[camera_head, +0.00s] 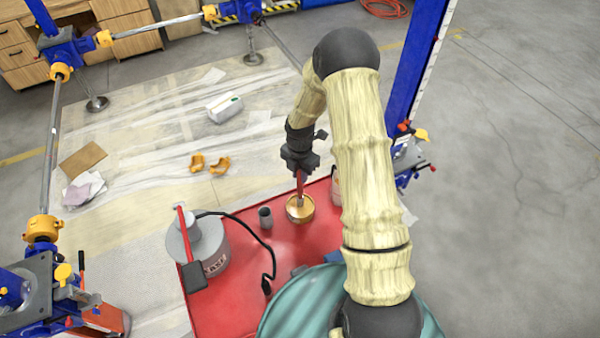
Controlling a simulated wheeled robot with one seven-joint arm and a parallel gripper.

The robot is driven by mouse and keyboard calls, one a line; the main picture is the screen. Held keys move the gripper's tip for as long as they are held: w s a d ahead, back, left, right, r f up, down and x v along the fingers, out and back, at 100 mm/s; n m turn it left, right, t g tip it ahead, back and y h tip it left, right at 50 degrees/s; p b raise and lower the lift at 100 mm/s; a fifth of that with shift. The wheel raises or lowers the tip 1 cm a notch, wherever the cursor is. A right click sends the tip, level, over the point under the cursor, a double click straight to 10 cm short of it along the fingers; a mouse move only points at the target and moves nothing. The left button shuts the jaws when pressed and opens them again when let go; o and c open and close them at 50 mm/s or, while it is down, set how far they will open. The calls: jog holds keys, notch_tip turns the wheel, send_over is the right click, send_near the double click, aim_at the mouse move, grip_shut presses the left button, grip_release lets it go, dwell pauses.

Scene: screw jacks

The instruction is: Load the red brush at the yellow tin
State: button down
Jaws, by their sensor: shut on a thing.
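My gripper (300,160) is shut on the red brush (300,183) and holds it roughly upright, handle up. The brush's lower end is at the mouth of a round tin (300,214) with yellow-orange contents, on the red surface. The bristles look to be inside the tin's rim, but the view is too small to tell whether they touch the contents. My arm comes down from the right and hides part of the red surface.
A small grey cup (265,217) stands left of the tin. A grey canister (208,248) with a red handle and black hose stands further left. A pale container (336,190) is partly hidden by my arm. A teal rounded object (300,305) is in front.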

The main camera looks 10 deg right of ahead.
jog(key=shift+f, duration=0.4)
dwell(1.4)
jog(key=shift+r+p, duration=2.6)
jog(key=shift+r, duration=1)
jog(key=shift+f, duration=0.1)
